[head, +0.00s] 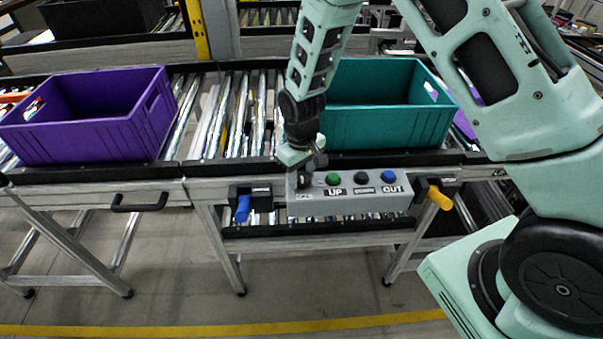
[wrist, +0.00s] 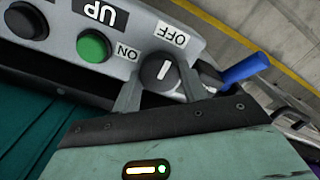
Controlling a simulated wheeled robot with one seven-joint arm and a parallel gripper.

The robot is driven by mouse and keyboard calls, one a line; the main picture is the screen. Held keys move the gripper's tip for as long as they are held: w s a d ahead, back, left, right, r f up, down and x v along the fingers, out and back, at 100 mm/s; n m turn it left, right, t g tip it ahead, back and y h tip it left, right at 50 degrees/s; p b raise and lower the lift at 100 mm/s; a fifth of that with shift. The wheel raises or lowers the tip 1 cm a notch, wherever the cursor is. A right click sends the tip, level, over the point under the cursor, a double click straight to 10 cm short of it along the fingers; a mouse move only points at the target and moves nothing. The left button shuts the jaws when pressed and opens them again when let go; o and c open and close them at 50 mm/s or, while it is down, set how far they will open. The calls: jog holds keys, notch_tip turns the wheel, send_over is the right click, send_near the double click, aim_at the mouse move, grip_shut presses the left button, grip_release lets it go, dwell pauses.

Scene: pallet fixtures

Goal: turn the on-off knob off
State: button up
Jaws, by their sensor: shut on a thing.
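The grey control box (head: 350,203) hangs on the front of the conveyor. The black on-off knob (wrist: 158,72) sits near one end of its face, with ON and OFF labels beside it in the wrist view. The knob's white line points roughly toward the OFF label (wrist: 171,33), away from the ON label (wrist: 127,53). My gripper (wrist: 160,88) is shut on the knob, one finger on each side of it. In the head view my gripper (head: 304,178) is at the box's left end and largely hides the knob.
A green button (wrist: 93,46) and a black button (wrist: 27,20) lie beside the knob. A blue handle (head: 243,208) sticks out left of the box, a yellow one (head: 439,197) right. A teal crate (head: 385,125) stands behind; a purple crate (head: 85,135) is left.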

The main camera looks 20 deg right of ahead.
aim_at(302, 176)
jog(key=o, duration=1)
jog(key=shift+c, duration=0.2)
notch_tip(302, 176, up, 18)
jog(key=b, duration=0.3)
jog(key=shift+f, duration=0.25)
jog(key=s+a+n, duration=0.2)
jog(key=s+a, duration=0.1)
jog(key=s, duration=1)
jog(key=s+a+r+n, duration=0.1)
jog(key=s+a, duration=0.2)
jog(key=s, duration=1.1)
jog(key=shift+a+n+y, duration=0.2)
jog(key=shift+n+y, duration=0.1)
jog(key=shift+n, duration=0.1)
